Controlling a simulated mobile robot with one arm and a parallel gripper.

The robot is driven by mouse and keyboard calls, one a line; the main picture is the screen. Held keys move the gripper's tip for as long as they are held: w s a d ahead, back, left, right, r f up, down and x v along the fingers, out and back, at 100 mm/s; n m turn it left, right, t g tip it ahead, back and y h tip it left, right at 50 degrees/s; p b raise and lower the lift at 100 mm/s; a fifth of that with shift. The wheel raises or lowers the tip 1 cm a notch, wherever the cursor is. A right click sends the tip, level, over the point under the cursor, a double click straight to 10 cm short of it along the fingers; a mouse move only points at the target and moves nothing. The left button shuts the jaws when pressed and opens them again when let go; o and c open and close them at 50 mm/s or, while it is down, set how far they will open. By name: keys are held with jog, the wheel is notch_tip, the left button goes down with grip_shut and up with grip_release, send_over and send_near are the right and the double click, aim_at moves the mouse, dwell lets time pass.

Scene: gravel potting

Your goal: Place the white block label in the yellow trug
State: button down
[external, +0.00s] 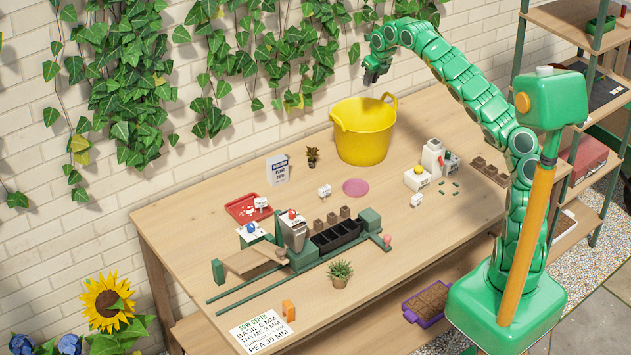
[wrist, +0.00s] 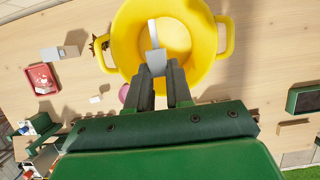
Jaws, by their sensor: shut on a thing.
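The yellow trug (external: 363,138) stands on the wooden table towards the back, with a handle on each side. In the wrist view the trug (wrist: 198,82) lies below my gripper, with its opening facing me. My gripper (external: 374,76) is high above the trug. In the wrist view its fingers (wrist: 160,70) are shut on a pale, narrow thing, which looks like the white block label (wrist: 154,42). It hangs over the trug's opening, apart from the trug's floor as far as I can tell. In the external view the held label is too small to make out.
A red tray (external: 243,209), a plant food box (external: 278,169), a pink disc (external: 355,188) and small white labels (external: 325,191) lie left of the trug. White dispensers (external: 433,157) stand to its right. A green potting rig (external: 334,234) fills the front. The brick wall is close behind.

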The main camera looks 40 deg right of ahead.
notch_tip(320, 180, down, 14)
jog(key=shift+f, duration=0.2)
dwell(1.3)
jog(key=c, duration=0.9)
grip_release()
jog(key=shift+c, duration=0.2)
notch_tip(320, 180, up, 7)
